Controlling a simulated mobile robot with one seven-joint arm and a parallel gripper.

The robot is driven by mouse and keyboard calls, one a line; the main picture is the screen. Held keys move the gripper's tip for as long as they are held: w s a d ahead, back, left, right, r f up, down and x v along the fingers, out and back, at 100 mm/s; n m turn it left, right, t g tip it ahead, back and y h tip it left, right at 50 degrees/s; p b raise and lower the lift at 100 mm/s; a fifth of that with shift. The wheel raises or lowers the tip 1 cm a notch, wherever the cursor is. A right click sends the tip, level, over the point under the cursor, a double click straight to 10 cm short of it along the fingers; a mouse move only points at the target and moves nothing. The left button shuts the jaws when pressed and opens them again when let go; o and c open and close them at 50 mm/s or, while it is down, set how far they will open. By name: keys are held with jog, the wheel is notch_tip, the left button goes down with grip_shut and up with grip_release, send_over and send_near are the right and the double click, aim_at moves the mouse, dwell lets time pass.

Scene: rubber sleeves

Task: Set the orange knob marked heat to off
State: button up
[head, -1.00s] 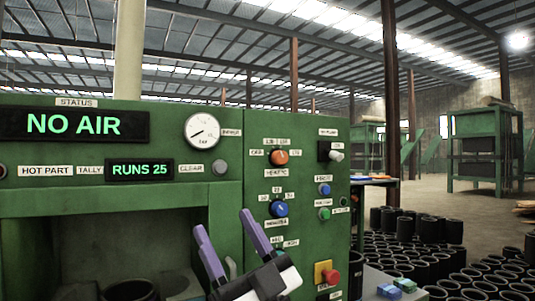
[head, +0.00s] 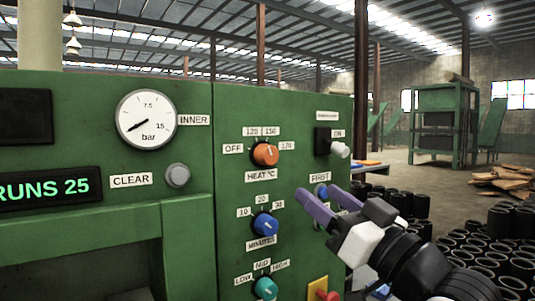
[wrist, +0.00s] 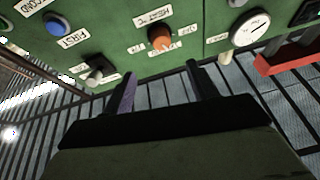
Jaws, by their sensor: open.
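The orange heat knob (head: 265,154) is on the green panel in the head view, with OFF at its left, 120 and 150 above and 170 at its right. Its mark seems to point up and to the right; the exact setting is too small to tell. The knob also shows upside down in the wrist view (wrist: 160,39). My gripper (head: 318,195) has purple fingers, is open and empty, and is to the lower right of the knob, apart from it. In the wrist view the fingertips (wrist: 161,74) are below the knob.
A blue minutes knob (head: 265,224) and a teal knob (head: 265,288) sit below. A white-tipped switch (head: 339,149) is at the upper right, and a red button (head: 327,296) on yellow is at the lower right. A gauge (head: 147,119) is at the left. Black sleeves (head: 498,220) stand on the floor at the right.

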aim_at(272, 157)
jog(key=p+x, duration=0.5)
jog(key=x, duration=0.7)
jog(key=shift+s+r+p, duration=0.1)
jog(key=shift+r+p, duration=0.15)
jog(key=shift+p, duration=0.05)
jog(key=shift+w+a+r, duration=0.1)
jog(key=shift+w+a, duration=0.25)
jog(key=shift+w, duration=0.05)
jog(key=c, duration=1)
